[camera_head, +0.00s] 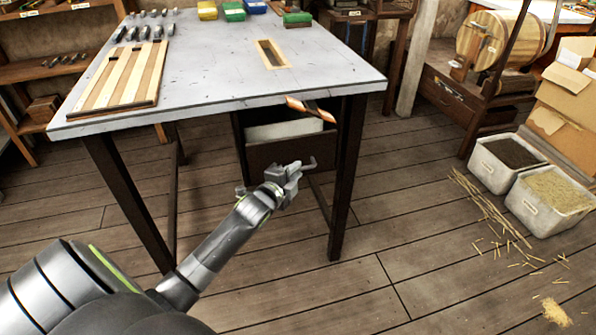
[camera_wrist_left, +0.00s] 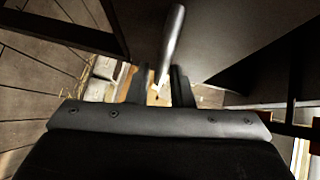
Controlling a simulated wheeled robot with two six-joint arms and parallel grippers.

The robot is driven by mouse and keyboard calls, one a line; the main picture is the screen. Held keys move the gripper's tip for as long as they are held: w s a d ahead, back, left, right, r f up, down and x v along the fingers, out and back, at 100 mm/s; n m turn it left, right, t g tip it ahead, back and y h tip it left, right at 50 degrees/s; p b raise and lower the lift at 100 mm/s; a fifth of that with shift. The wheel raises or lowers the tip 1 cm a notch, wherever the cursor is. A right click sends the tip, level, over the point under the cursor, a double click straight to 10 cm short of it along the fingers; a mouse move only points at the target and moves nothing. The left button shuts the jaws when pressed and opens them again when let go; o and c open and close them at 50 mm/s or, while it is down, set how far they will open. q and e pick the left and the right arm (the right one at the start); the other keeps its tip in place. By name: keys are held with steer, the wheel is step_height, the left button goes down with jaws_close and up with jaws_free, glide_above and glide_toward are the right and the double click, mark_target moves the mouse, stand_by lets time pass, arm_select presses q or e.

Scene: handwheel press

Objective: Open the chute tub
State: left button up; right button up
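The chute tub (camera_head: 262,154) is a dark wooden box under the front of the grey table, with a pale surface showing above its front panel. My left gripper (camera_head: 302,168) is in front of the tub, near its lower right part. In the left wrist view, a grey metal bar (camera_wrist_left: 173,38), which looks like a handle, runs down between the two dark fingers (camera_wrist_left: 164,88). The fingers look apart, with a gap beside the bar; whether they touch it cannot be told. My right gripper is in neither view.
The table (camera_head: 210,75) has a wood-framed slot (camera_head: 272,54) above the tub. An orange-and-dark piece (camera_head: 309,108) sticks out at its front edge. A dark table leg (camera_head: 345,180) stands just right of the gripper.

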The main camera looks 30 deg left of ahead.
arm_select(q)
steer(key=shift+w+a+f, duration=0.1)
steer(key=shift+w+f, duration=0.1)
steer(key=shift+w, duration=0.85)
jaws_close()
